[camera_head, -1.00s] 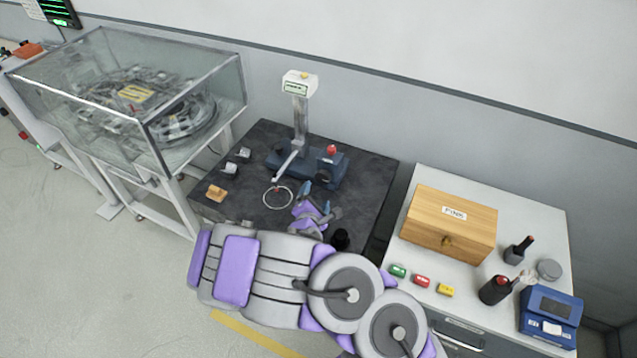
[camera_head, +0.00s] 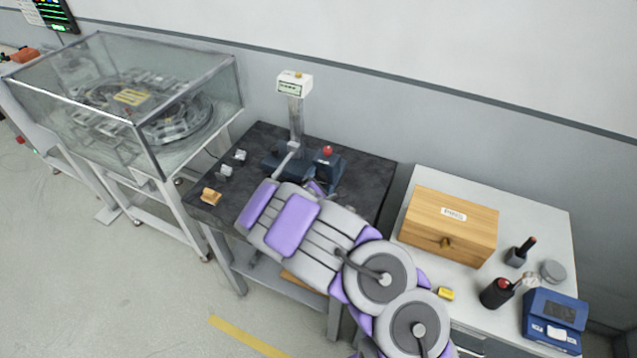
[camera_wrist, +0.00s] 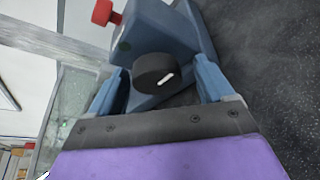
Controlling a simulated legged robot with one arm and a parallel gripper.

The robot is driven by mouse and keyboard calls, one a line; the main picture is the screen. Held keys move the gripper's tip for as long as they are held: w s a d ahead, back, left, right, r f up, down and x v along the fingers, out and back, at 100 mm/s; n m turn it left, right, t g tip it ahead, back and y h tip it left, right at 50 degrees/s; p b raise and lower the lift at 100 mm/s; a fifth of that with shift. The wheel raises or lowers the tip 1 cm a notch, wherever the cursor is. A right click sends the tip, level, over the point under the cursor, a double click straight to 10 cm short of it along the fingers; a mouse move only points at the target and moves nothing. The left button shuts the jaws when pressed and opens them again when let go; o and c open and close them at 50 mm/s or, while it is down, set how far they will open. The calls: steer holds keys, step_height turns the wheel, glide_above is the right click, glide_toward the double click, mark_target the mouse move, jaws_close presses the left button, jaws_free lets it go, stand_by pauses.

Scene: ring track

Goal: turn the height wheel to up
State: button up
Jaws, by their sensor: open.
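The height wheel (camera_wrist: 157,73) is a dark round knob with a white mark on its face. It sits on the front of a blue base in the wrist view. My gripper (camera_wrist: 163,84) is open, with a blue finger on each side of the wheel in that view. I cannot tell whether either finger touches it. In the head view the blue instrument base (camera_head: 329,172) stands on the dark table, with a red button on top and a grey column beside it. My arm hides the wheel and most of my gripper there.
The dark table (camera_head: 365,178) also holds a small wooden block (camera_head: 211,196) and small metal pieces at left. A glass case (camera_head: 190,85) stands left. A white counter (camera_head: 540,205) at right carries a wooden box (camera_head: 449,228), bottles and a blue device (camera_head: 553,318).

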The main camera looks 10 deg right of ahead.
steer(key=shift+a, duration=0.45)
steer(key=c, duration=0.5)
steer(key=shift+d, duration=0.15)
steer(key=c, duration=0.5)
steer(key=shift+r, duration=0.1)
steer(key=shift+c, duration=0.2)
